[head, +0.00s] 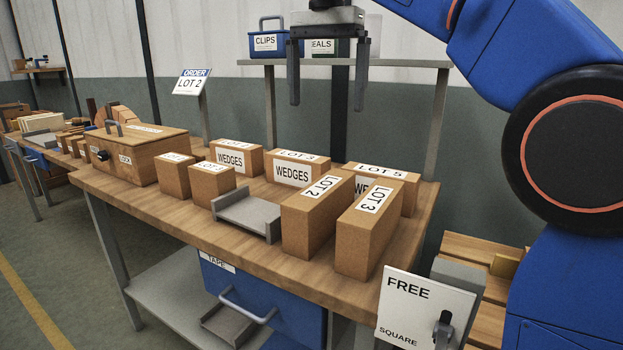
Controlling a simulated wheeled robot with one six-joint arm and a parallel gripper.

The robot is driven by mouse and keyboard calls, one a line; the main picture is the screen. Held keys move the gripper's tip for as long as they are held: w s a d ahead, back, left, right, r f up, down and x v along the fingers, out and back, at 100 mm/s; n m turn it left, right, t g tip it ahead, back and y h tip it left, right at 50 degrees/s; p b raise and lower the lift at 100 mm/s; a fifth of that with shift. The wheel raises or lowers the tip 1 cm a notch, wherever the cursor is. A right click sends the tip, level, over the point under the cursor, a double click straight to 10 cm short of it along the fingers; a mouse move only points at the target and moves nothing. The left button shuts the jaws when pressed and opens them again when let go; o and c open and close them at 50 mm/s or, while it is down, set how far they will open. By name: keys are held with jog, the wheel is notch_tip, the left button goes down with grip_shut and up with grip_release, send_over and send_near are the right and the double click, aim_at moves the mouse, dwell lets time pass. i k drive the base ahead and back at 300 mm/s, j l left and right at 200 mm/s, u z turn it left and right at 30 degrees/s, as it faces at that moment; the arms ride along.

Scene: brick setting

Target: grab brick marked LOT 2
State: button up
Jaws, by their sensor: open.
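The brick marked LOT 2 (306,225) is a tall tan block near the right end of the wooden bench (180,212), its label on the top face. It stands upright beside a similar brick marked LOT 3 (362,240), with a narrow gap between them. My gripper (328,104) is open and empty, fingers pointing down, above the bench and higher than the bricks. It appears above and beyond the LOT 2 brick in the picture; the exact depth is hard to tell. An order sign (192,82) reading LOT 2 stands behind the bench.
A WEDGES brick marked LOT 5 (406,190) stands close behind. Two more WEDGES bricks (291,171) (235,158) line the back. A grey tray (250,213) lies left of LOT 2. Two smaller bricks (212,187) (173,179), a wooden box (150,155) and a shelf (410,63) are nearby.

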aim_at(310, 217)
jog(key=k+l, duration=0.15)
jog(key=k, duration=0.35)
jog(key=k+l, duration=0.15)
jog(key=k, duration=0.3)
